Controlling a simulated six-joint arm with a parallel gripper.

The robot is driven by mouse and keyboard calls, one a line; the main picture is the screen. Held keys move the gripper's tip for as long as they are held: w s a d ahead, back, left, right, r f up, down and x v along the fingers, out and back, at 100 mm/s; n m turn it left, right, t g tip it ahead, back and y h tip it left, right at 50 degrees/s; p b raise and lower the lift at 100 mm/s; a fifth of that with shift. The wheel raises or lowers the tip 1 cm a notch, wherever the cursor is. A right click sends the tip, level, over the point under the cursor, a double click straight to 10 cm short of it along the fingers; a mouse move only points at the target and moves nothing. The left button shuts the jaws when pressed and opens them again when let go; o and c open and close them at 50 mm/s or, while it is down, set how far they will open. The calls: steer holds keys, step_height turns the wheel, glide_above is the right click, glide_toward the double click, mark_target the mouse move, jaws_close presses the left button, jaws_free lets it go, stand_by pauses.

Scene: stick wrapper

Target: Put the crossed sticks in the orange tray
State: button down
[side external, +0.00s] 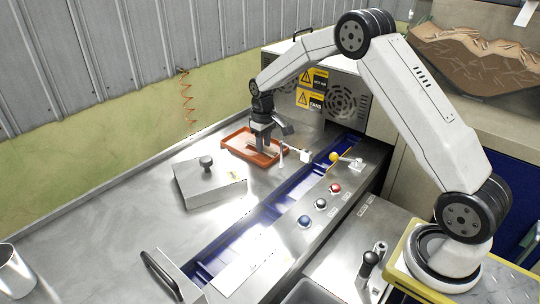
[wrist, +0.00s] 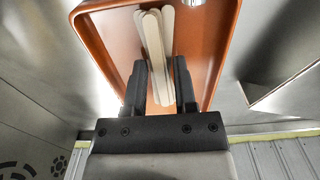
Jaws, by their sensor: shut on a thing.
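The orange tray (side external: 237,151) lies on the metal bench at the far end, and its wall also shows in the wrist view (wrist: 213,50). My gripper (side external: 263,147) points down over the tray. In the wrist view my gripper (wrist: 159,72) is shut on a few pale flat sticks (wrist: 155,42), which pass between its two dark fingers. The sticks lie close together at slightly different angles, with their rounded ends over the tray floor. I cannot tell whether they touch the floor. In the side view the sticks are too small to make out clearly.
A metal block with a dark knob (side external: 207,172) stands in front of the tray. A vented machine housing (side external: 345,105) stands behind.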

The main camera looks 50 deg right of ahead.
steer(key=shift+f, duration=0.35)
steer(key=shift+c, duration=2)
jaws_free()
steer(key=shift+r, duration=0.1)
step_height(320, 180, up, 12)
steer(key=shift+r, duration=0.1)
steer(key=s+a+f+t, duration=0.1)
steer(key=s+a, duration=0.3)
steer(key=s, duration=0.4)
steer(key=s+a+f, duration=0.3)
steer(key=s, duration=0.5)
steer(key=s+a+f+t, duration=0.1)
steer(key=s+a+f, duration=0.2)
steer(key=s, duration=0.5)
steer(key=shift+s+a+f+t, duration=0.1)
steer(key=shift+s+a+t, duration=0.15)
steer(key=shift+a, duration=0.55)
